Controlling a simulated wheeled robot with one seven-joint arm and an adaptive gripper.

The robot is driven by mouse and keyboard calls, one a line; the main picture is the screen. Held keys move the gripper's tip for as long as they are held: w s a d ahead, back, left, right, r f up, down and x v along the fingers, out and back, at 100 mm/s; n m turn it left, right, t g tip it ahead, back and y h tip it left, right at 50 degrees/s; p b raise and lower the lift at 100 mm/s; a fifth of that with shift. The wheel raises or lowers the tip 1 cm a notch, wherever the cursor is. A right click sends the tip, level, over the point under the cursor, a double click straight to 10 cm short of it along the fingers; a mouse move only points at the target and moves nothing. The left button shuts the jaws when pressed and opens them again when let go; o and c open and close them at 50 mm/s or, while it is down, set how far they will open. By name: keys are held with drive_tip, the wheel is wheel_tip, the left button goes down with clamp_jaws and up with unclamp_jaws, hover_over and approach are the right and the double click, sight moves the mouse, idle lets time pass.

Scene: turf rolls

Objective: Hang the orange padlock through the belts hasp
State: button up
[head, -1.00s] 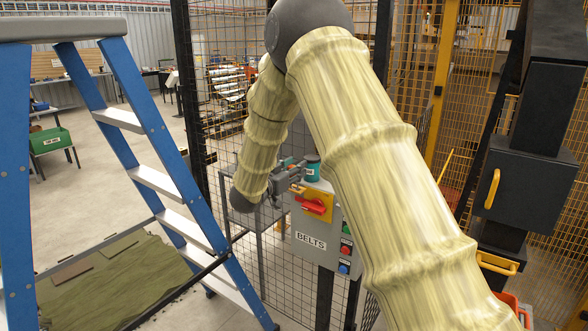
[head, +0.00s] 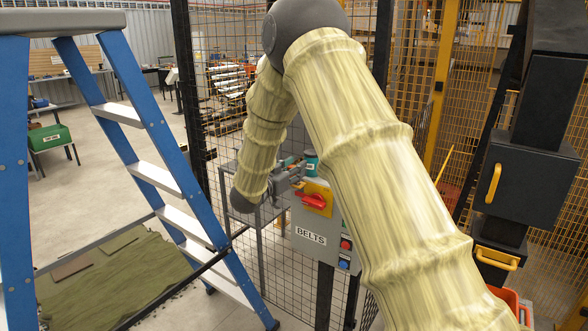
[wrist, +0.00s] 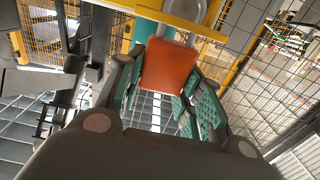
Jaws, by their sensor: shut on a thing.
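The orange padlock (wrist: 168,68) is between the teal-padded fingers of my gripper (wrist: 166,82) in the wrist view, and the gripper is shut on it. Its grey shackle (wrist: 184,32) points to the top of that view and meets a yellow bar (wrist: 165,12) that crosses there. I cannot tell whether the shackle goes through the hasp. In the head view my gripper (head: 290,180) is at the upper left of the grey BELTS box (head: 308,256), beside its yellow plate (head: 319,188) and red switch handle (head: 312,200). The padlock is not clearly visible there.
A teal cylinder (head: 311,165) stands at the top of the box. A black mesh fence (head: 225,90) runs close behind my arm. A blue stepladder (head: 160,130) stands at left, over green turf (head: 110,275). A dark cabinet with yellow handles (head: 528,185) is at right.

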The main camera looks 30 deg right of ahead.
drive_tip(key=shift+f, duration=0.55)
drive_tip(key=o, duration=1.1)
drive_tip(key=shift+o, duration=0.2)
drive_tip(key=v, duration=1.2)
drive_tip(key=s+a+f+n+t+y+b, duration=0.1)
drive_tip(key=s+a+f+n+y, duration=0.2)
drive_tip(key=f, duration=0.9)
drive_tip(key=s+a+f+n+y+b, duration=0.1)
drive_tip(key=s+a+f+n+y, duration=0.25)
drive_tip(key=f, duration=0.85)
drive_tip(key=s+a+f+n+t+y, duration=0.1)
drive_tip(key=s+f+n+y, duration=0.4)
drive_tip(key=f, duration=0.7)
drive_tip(key=s+a+f+g+y+b, duration=0.15)
drive_tip(key=s+a+f+g, duration=0.25)
drive_tip(key=s+f, duration=0.95)
drive_tip(key=s+a+f+n+g+y, duration=0.1)
drive_tip(key=s+a+g+y, duration=0.1)
drive_tip(key=s, duration=0.9)
drive_tip(key=s+a+f+g+y, duration=0.1)
drive_tip(key=s+a+f+g, duration=0.1)
drive_tip(key=s, duration=1)
drive_tip(key=shift+a+f+n+g+y, duration=0.3)
drive_tip(key=shift+a+n+g+y, duration=0.1)
drive_tip(key=shift+a+g, duration=0.15)
